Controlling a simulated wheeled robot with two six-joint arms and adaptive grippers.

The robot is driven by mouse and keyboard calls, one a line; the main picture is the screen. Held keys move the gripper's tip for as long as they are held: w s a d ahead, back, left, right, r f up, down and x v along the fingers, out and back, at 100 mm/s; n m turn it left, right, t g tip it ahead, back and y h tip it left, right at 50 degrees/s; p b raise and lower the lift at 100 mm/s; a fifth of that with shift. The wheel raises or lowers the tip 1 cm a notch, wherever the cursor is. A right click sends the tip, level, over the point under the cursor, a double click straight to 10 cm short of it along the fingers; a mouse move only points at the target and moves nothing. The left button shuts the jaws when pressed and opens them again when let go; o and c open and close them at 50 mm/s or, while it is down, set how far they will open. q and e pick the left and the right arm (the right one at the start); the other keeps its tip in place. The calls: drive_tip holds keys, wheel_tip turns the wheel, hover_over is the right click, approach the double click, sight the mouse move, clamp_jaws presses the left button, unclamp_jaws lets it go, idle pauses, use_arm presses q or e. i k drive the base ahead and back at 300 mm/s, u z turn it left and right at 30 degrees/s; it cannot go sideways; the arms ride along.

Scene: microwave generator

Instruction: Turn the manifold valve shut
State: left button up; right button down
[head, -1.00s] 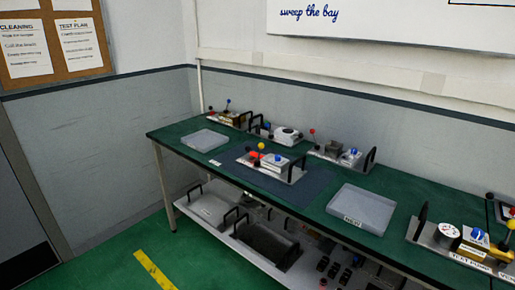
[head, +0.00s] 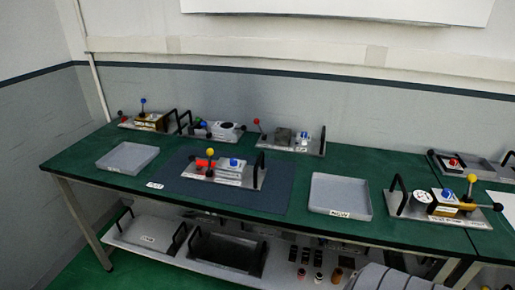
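No part is clearly labelled as the manifold valve at this size. A metal plate unit (head: 224,172) with black end handles sits on the dark mat in the middle of the bench. It carries a red part (head: 204,163), a yellow-knobbed lever (head: 210,153) standing upright and a blue knob (head: 234,162). At the right, the test pump unit (head: 446,204) has a round gauge, a blue knob (head: 447,194) and yellow-ended levers (head: 471,178). Neither of my grippers is in view.
Three plate units with knobbed levers (head: 152,121) (head: 212,130) (head: 291,139) stand along the back. Grey trays flank the mat at left (head: 127,157) and right (head: 341,196), the right one labelled NEW. Trays and small parts fill the lower shelf (head: 215,262).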

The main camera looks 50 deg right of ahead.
sight(233, 162)
drive_tip(key=z, duration=0.8)
drive_tip(key=i, duration=0.8)
drive_tip(key=z, duration=0.8)
